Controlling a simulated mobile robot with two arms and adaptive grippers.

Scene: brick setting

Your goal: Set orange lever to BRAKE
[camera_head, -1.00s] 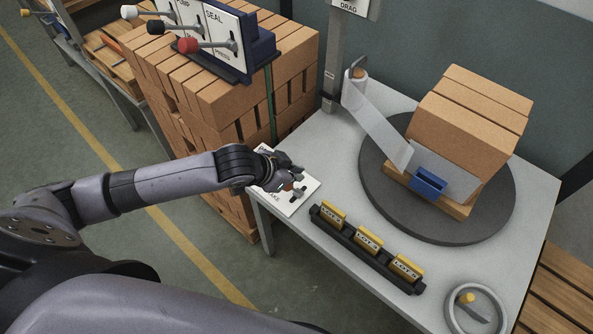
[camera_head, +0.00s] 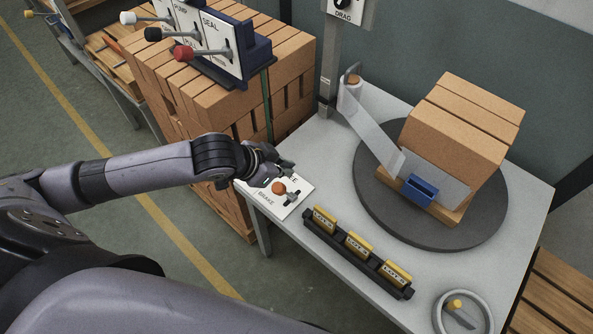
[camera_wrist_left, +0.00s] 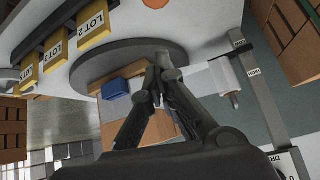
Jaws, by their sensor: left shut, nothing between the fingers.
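The orange lever's round knob (camera_head: 279,188) stands over a white plate (camera_head: 283,212) at the table's near left corner. The plate reads BRAKE near its front left edge; another label at its far side is mostly hidden. A dark lever base shows just right of the knob. My left gripper (camera_head: 288,168) is shut and empty just behind the knob, apparently apart from it. In the left wrist view its fingers (camera_wrist_left: 160,88) meet, and the orange knob (camera_wrist_left: 156,3) shows at the top edge, clear of them. My right gripper is out of view.
A black rack (camera_head: 356,255) with yellow LOT blocks lies right of the plate. Behind are a dark turntable (camera_head: 372,203) with stacked bricks (camera_head: 455,130) and a film roll (camera_head: 350,93). A handwheel (camera_head: 440,315) is at lower right. A lever panel (camera_head: 215,45) stands at upper left.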

